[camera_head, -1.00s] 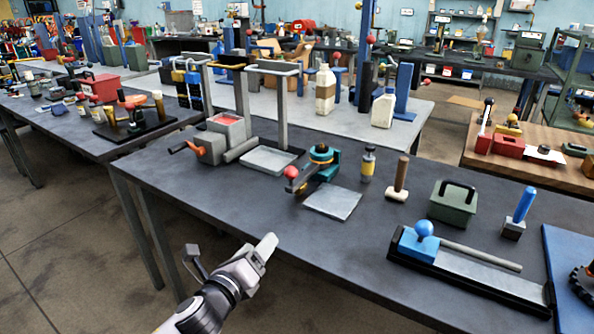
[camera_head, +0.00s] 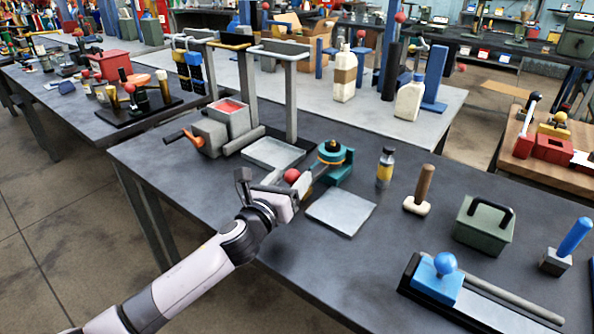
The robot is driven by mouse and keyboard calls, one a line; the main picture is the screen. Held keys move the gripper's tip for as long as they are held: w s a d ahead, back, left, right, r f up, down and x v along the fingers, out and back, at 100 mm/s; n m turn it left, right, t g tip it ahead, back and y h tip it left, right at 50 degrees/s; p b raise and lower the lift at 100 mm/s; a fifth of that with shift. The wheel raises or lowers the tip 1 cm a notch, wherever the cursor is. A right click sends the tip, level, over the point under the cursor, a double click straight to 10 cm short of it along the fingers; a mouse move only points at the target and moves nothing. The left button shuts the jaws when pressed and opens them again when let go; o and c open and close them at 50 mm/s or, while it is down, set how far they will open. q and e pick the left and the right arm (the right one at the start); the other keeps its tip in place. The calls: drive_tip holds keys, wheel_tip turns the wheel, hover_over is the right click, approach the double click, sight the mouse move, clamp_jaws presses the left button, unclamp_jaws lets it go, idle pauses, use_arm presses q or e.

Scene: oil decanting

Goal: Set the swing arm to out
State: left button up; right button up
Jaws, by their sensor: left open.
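The swing arm (camera_head: 316,167) is a bar on a teal round base (camera_head: 335,163) with a dark and yellow top. It points left and toward the front edge and ends in a red ball knob (camera_head: 291,175). My left gripper (camera_head: 286,186) is open at the knob, its fingers beside and partly in front of it. I cannot tell whether they touch it. The gripper hides part of the bar's outer end. A flat grey plate (camera_head: 342,212) lies on the table just right of the gripper. My right gripper is not in view.
Behind the gripper are a grey tray (camera_head: 272,154) and a grey block device with an orange handle (camera_head: 205,134). To the right stand a small bottle (camera_head: 385,167), a mallet (camera_head: 419,190), a green box (camera_head: 484,224) and a blue-knobbed slide (camera_head: 439,283).

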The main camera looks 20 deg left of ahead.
use_arm(q)
drive_tip(key=shift+w+d, duration=0.15)
drive_tip(key=shift+w, duration=0.8)
drive_tip(key=shift+w+d, duration=0.1)
drive_tip(key=shift+w, duration=0.8)
clamp_jaws()
